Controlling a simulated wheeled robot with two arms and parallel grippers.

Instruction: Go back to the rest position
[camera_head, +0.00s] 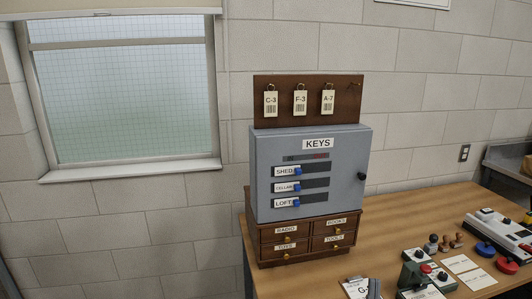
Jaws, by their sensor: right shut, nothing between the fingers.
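A small grey piece at the bottom edge, right of centre, appears to be the tip of my right gripper (374,289). It is shut and empty, beside a paper tag on the front of the table. The rest of my right arm is out of view. My left gripper is not in view.
A wooden table (420,215) carries a grey KEYS cabinet (340,185) on a small drawer unit (308,242). A tag board (345,112) stands above. At the right are stampers (445,243), cards (460,264), a dark green device (411,276) and a button console (500,234).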

